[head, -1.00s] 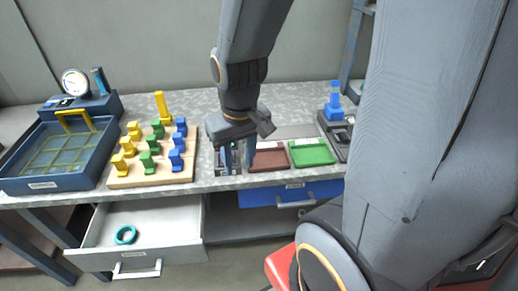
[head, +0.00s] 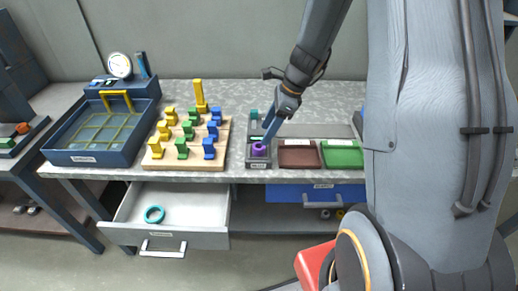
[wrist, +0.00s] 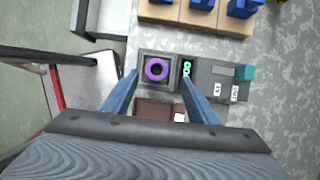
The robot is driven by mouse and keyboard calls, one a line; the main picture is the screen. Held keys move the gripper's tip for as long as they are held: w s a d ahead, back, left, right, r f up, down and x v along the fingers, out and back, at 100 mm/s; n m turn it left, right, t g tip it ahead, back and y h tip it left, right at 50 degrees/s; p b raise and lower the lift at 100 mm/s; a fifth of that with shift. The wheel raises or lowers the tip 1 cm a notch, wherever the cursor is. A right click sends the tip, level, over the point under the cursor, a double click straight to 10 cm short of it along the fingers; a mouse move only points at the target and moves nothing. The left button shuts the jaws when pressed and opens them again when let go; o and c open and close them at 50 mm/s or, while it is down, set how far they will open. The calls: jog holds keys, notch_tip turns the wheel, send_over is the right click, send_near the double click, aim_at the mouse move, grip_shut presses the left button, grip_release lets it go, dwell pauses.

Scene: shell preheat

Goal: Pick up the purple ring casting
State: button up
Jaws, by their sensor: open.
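The purple ring casting (head: 260,149) sits in a small dark square holder (head: 259,163) near the front edge of the bench. In the wrist view the ring (wrist: 157,69) shows from above as a purple ring with a dark centre, inside the holder's grey frame (wrist: 147,88). My gripper (head: 268,134) is above the ring at the holder. In the wrist view the two blue fingers of my gripper (wrist: 158,78) are spread apart, one on each side of the ring, with nothing held. Whether the fingertips reach down to the ring's height I cannot tell.
A pegboard (head: 190,160) with yellow, green and blue blocks stands left of the holder. Brown (head: 299,153) and green (head: 342,153) trays lie to the right. A teal ring (head: 154,214) lies in the open drawer (head: 192,239) below. A blue basin (head: 105,152) stands further left.

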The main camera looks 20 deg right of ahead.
jog(key=x, duration=0.1)
jog(key=p+x, duration=0.1)
jog(key=x, duration=0.2)
jog(key=shift+s+a+f, duration=0.2)
jog(key=shift+s+f, duration=0.1)
jog(key=shift+s, duration=0.05)
jog(key=shift+w+a+f+p, duration=0.1)
jog(key=shift+a+f+p, duration=0.1)
jog(key=shift+f+p, duration=0.25)
jog(key=shift+f, duration=0.1)
jog(key=shift+c, duration=0.5)
jog(key=c, duration=1.2)
